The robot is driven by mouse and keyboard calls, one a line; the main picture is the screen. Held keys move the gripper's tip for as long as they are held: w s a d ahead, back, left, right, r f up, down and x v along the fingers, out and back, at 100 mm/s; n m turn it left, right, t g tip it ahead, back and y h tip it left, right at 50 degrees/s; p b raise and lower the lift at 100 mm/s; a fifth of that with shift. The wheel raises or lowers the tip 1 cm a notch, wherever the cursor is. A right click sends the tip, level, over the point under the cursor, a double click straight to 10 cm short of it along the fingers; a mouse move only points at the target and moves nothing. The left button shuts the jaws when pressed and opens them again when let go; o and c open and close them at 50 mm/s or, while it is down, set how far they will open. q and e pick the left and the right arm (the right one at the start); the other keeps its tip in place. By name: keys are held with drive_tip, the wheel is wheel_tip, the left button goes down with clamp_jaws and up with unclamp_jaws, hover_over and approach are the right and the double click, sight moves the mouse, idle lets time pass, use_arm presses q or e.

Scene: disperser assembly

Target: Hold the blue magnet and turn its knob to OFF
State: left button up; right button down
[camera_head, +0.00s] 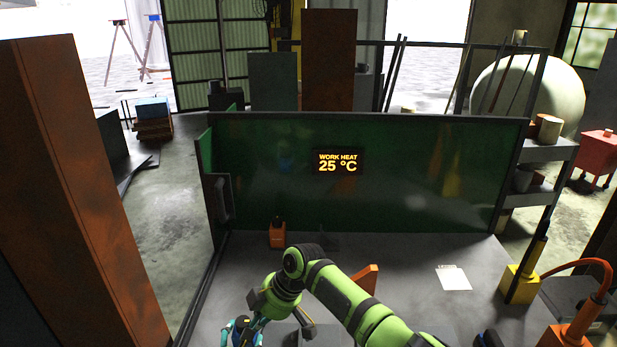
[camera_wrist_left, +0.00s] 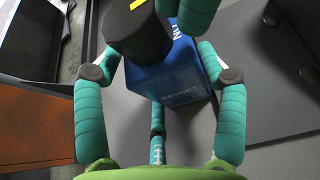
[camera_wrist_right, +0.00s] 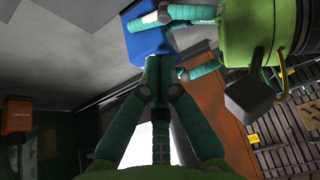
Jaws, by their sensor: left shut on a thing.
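The blue magnet (camera_wrist_left: 170,85) is a box with white lettering, partly cut off in the left wrist view. It also shows in the right wrist view (camera_wrist_right: 148,40). Its black round knob (camera_wrist_left: 140,32) has a yellow mark on top; white letters that look like ON stand beside it. My left gripper (camera_wrist_left: 160,58) is shut around the magnet, one finger on each side. My right gripper (camera_wrist_right: 158,65) has its fingers close together at the magnet, and in the left wrist view they show beside the knob. Whether they touch the knob is hidden.
A green screen wall (camera_head: 420,190) with a 25 °C display (camera_head: 338,162) stands behind the grey table (camera_head: 400,260). An orange block (camera_head: 277,236), an orange wedge (camera_head: 366,278), a white paper (camera_head: 453,279) and a yellow stand (camera_head: 519,284) are on it.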

use_arm(q)
drive_tip(key=shift+s+d, duration=0.1)
drive_tip(key=shift+d, duration=0.2)
use_arm(e)
drive_tip(key=shift+w+a+r, duration=0.1)
drive_tip(key=shift+a+r, duration=0.1)
drive_tip(key=shift+a, duration=0.2)
use_arm(q)
drive_tip(key=shift+a, duration=0.1)
use_arm(e)
drive_tip(key=shift+d, duration=0.15)
use_arm(q)
drive_tip(key=shift+a, duration=0.1)
use_arm(e)
drive_tip(key=shift+d+r, duration=0.15)
drive_tip(key=shift+r, duration=1.3)
drive_tip(key=shift+d+r, duration=0.1)
drive_tip(key=shift+r, duration=1.3)
use_arm(q)
drive_tip(key=shift+a, duration=0.1)
use_arm(e)
wheel_tip(320, 180, down, 6)
drive_tip(key=shift+s, duration=0.2)
drive_tip(key=shift+w+a+r, duration=0.1)
drive_tip(key=shift+w+a, duration=0.1)
drive_tip(key=shift+a, duration=0.05)
